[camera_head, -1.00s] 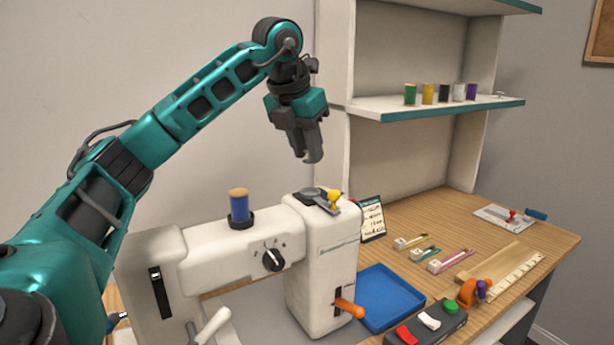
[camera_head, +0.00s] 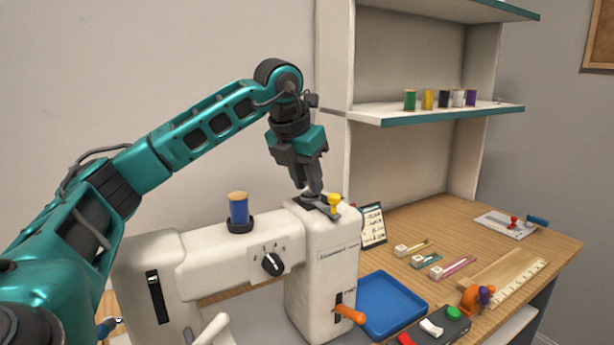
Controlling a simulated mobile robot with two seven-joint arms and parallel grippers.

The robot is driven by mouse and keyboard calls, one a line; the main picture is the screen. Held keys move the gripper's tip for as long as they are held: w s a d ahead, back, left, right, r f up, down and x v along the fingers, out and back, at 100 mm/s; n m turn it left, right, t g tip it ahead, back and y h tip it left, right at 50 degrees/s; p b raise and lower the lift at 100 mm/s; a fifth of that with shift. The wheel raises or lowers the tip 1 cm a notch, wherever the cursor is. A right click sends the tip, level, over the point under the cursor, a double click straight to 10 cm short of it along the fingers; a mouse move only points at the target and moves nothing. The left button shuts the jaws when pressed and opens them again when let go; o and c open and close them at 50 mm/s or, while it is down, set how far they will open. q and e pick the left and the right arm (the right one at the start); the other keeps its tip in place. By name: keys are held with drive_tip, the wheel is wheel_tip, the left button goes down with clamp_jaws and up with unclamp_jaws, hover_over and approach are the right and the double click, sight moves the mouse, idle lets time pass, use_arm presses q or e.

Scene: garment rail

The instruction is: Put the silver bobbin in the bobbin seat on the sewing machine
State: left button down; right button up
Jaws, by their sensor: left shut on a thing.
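My left gripper (camera_head: 314,189) points down over the top right end of the white sewing machine (camera_head: 330,265). It is shut on the silver bobbin, which is small and mostly hidden by the fingers. The fingertips are at or just above the dark plate (camera_head: 309,200) on the machine's top, where the bobbin seat appears to be. The seat itself is hidden by the fingers, and I cannot tell whether the bobbin touches it. A lever with a yellow knob (camera_head: 334,201) is just right of the fingertips. My right gripper is not in view.
A blue thread spool (camera_head: 239,210) stands on the machine's arm, left of the gripper. Several spools (camera_head: 443,99) stand on the shelf (camera_head: 450,115) behind.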

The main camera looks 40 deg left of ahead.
use_arm(q)
drive_tip(key=c, duration=0.9)
unclamp_jaws()
drive_tip(key=shift+f, duration=0.1)
drive_tip(key=shift+r, duration=0.35)
drive_tip(key=p+v, duration=0.2)
drive_tip(key=v, duration=1)
drive_tip(key=shift+r+p, duration=0.3)
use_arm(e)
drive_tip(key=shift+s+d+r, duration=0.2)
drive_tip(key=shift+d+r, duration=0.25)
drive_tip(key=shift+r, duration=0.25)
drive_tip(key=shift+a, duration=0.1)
use_arm(q)
drive_tip(key=shift+f, duration=0.1)
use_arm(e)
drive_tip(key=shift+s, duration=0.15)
